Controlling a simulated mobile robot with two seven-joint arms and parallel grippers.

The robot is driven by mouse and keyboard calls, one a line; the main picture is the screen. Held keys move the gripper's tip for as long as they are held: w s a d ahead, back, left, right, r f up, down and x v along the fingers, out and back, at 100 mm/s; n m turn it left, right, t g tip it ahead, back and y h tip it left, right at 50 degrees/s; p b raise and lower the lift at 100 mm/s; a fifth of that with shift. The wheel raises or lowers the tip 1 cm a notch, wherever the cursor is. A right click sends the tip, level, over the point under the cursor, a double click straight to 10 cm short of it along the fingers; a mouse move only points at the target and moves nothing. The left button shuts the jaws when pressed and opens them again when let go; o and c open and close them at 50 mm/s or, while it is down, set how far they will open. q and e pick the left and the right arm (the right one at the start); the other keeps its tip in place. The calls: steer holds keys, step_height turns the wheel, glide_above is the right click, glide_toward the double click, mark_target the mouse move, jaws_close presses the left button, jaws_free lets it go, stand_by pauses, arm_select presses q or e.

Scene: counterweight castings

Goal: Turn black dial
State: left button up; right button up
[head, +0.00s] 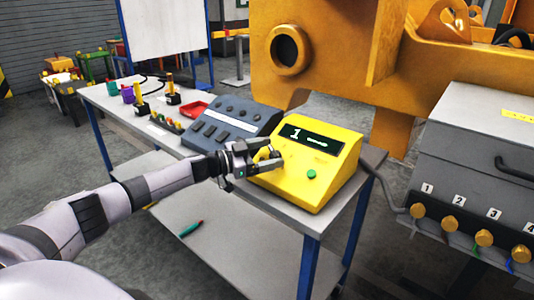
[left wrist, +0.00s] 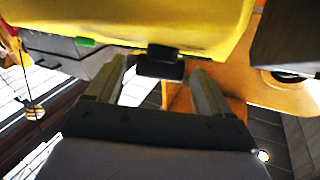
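The yellow control box (head: 330,185) stands at the near right end of the table, with a dark display reading "1" and a green button (head: 311,174) on its sloped face. My left gripper (head: 268,162) is at the left part of that face. In the left wrist view the black dial (left wrist: 160,64) sticks out from the yellow face, between the two finger tips. The fingers are open, with a visible gap on each side of the dial. In the head view the dial is hidden by the gripper. My right gripper is not in view.
A dark grey keypad console (head: 232,118) stands left of the yellow box on the white table (head: 105,97). Joysticks and a red tray (head: 194,109) are farther left. A large orange casting (head: 335,50) rises behind. A grey cabinet (head: 475,125) with numbered brass fittings is at right.

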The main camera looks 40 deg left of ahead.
arm_select(q)
steer(key=shift+s, duration=0.1)
steer(key=b+v, duration=0.1)
steer(key=v, duration=0.5)
steer(key=shift+s+a, duration=0.3)
steer(key=shift+s, duration=0.1)
stand_by(0.5)
